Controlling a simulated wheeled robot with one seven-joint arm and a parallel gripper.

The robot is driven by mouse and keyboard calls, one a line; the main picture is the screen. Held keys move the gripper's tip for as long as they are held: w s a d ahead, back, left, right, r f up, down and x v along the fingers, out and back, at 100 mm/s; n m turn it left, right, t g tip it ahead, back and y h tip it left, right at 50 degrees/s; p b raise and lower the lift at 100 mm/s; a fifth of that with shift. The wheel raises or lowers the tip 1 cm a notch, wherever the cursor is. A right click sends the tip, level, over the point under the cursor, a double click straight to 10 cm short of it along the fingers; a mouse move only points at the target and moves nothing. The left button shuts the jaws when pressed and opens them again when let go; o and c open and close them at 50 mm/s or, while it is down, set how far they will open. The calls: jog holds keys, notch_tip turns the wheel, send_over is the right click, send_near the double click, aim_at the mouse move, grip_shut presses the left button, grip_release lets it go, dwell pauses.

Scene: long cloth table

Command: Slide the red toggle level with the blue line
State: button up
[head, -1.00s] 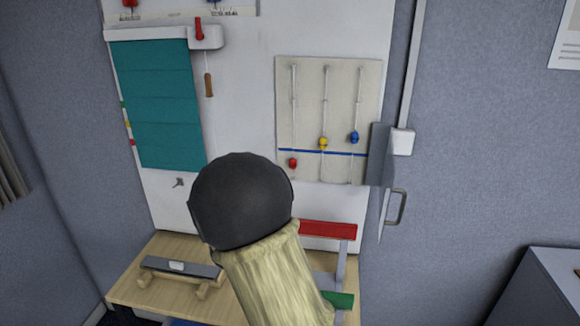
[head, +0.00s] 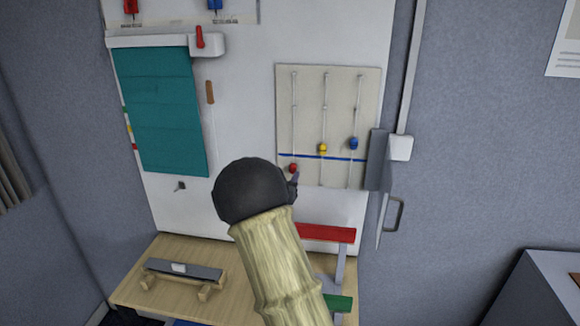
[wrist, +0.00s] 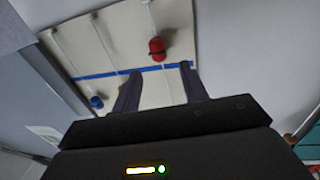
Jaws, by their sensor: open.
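The red toggle (head: 293,168) sits low on the left track of the pale board (head: 308,120), a little below the blue line (head: 340,158). In the wrist view, which shows the board upside down, the red toggle (wrist: 157,49) appears above the blue line (wrist: 100,74). My gripper (wrist: 160,74) is open, its two fingers spread on either side of the toggle's track. The toggle shows beyond the fingertips, and I cannot tell whether they touch it. In the head view a fingertip of my gripper (head: 295,181) shows just below the toggle; my wrist hides the rest.
A yellow toggle (head: 322,149) sits near the line on the middle track, and a blue toggle (head: 354,143) sits above it on the right. A grey box (head: 379,160) borders the board's right edge. A red-topped stand (head: 325,233) is below.

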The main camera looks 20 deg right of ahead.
aim_at(292, 167)
jog(key=shift+p+x, duration=0.5)
jog(key=shift+x, duration=1.85)
jog(key=shift+s, duration=0.2)
jog(key=c, duration=0.5)
grip_shut()
